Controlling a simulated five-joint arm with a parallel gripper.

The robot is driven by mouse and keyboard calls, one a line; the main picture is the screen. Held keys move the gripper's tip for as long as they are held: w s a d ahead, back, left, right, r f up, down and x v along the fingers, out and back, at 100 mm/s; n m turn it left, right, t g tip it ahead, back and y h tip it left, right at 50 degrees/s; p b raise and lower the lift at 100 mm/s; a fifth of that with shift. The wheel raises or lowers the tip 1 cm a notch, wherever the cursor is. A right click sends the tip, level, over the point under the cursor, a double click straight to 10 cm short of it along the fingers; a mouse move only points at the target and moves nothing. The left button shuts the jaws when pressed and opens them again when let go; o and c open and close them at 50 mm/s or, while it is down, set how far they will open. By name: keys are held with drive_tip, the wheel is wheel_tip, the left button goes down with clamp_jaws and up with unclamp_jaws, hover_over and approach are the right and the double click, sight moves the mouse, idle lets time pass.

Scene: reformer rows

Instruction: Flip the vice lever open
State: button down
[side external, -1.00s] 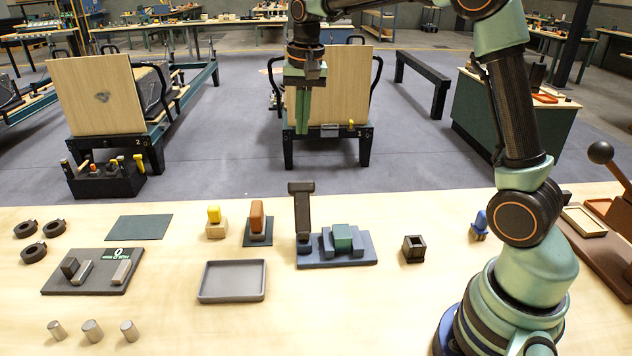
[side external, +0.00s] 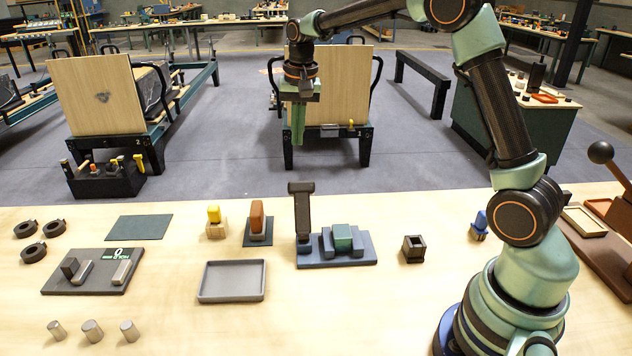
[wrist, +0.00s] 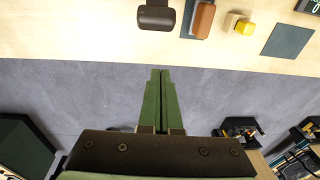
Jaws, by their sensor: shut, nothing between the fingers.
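The vice (side external: 336,252) sits on the table, a blue-grey base with stepped jaws and a green block (side external: 342,236) between them. Its dark lever (side external: 302,212) stands upright at the left end of the base, with a wide cap on top. In the wrist view the lever's dark cap (wrist: 157,16) shows at the top edge; the rest of the vice is out of that frame. My gripper (side external: 297,143) points down, shut and empty, its green fingers above and beyond the far table edge in the picture. It also shows in the wrist view (wrist: 160,72), its fingertips apart from the lever.
A grey tray (side external: 232,299) lies in front. A small dark open box (side external: 413,249) stands to the right. Bare table lies between them.

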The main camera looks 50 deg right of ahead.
wheel_tip(320, 180, down, 9)
drive_tip(key=s+a, duration=0.1)
drive_tip(key=a, duration=0.1)
drive_tip(key=shift+s, duration=0.4)
idle(0.5)
drive_tip(key=shift+s+a+r, duration=0.4)
drive_tip(key=shift+s+r, duration=0.1)
drive_tip(key=shift+r, duration=0.05)
drive_tip(key=shift+r, duration=0.1)
drive_tip(key=shift+r, duration=0.75)
